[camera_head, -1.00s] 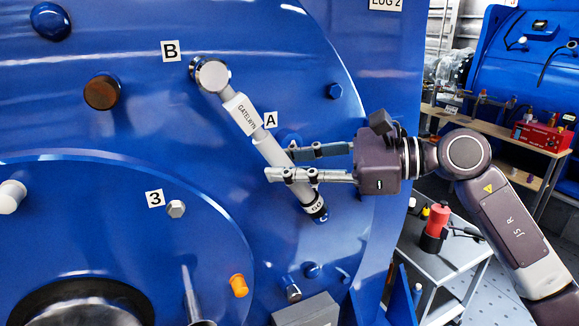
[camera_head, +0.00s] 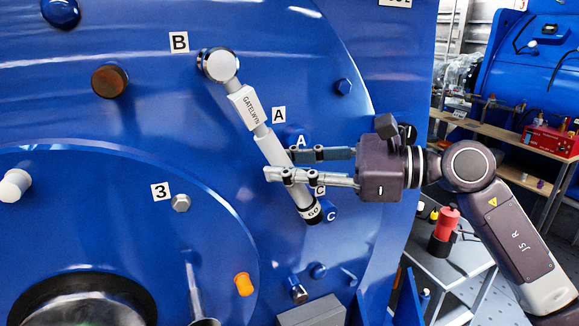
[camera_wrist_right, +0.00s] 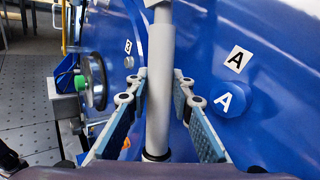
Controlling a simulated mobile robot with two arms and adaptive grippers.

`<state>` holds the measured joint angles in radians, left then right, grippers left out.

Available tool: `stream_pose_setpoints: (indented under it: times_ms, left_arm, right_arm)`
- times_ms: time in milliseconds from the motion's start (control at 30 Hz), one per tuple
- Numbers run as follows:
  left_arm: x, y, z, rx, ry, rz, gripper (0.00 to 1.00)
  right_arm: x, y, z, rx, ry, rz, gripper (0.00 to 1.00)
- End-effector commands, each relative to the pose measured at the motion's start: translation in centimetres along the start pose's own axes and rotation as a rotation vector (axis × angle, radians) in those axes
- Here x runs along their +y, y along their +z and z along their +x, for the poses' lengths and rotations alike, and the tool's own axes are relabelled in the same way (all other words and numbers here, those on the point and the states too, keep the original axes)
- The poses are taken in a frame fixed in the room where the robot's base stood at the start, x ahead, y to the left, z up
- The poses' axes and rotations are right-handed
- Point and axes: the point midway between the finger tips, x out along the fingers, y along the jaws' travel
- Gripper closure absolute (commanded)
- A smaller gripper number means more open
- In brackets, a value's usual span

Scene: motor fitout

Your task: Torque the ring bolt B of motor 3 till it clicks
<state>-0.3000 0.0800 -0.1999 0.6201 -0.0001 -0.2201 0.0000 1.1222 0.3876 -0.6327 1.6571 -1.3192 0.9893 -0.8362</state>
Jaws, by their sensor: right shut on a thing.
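My right gripper (camera_head: 278,164) is shut on the light grey handle of a torque wrench (camera_head: 272,148). In the head view the wrench slants from its round head (camera_head: 218,65) at upper left down to its dark-ringed handle end. The head sits at the spot beside label B (camera_head: 179,42) and hides the ring bolt there. Label 3 (camera_head: 160,191) is on the blue motor face (camera_head: 150,115). In the right wrist view the wrench shaft (camera_wrist_right: 160,90) stands upright between my right gripper's fingers (camera_wrist_right: 160,85). My left gripper is not in view.
Blue caps marked A (camera_head: 297,137) and C (camera_head: 329,211) lie close behind the wrench handle. A brown plug (camera_head: 110,80), a white plug (camera_head: 15,185) and an orange plug (camera_head: 243,284) stick out of the face. A small cart (camera_head: 445,262) stands at the right.

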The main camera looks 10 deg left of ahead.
Motion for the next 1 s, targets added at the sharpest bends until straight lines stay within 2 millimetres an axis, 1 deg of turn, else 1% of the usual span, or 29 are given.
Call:
stream_pose_setpoints:
  times_ms: [167, 367, 500, 1000]
  left_arm:
    - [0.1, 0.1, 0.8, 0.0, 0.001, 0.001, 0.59]
    - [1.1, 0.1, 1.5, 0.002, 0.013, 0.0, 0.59]
    - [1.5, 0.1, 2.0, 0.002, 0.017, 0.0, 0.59]
    - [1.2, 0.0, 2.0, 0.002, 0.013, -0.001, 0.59]
  right_arm:
    - [0.3, 0.1, 0.3, -0.029, -0.008, 0.017, 1.0]
    - [0.7, -0.1, 0.7, -0.053, -0.013, 0.037, 1.0]
    - [0.9, -0.1, 1.0, -0.07, -0.016, 0.051, 1.0]
    - [0.9, 0.1, 1.1, -0.077, -0.019, 0.057, 1.0]
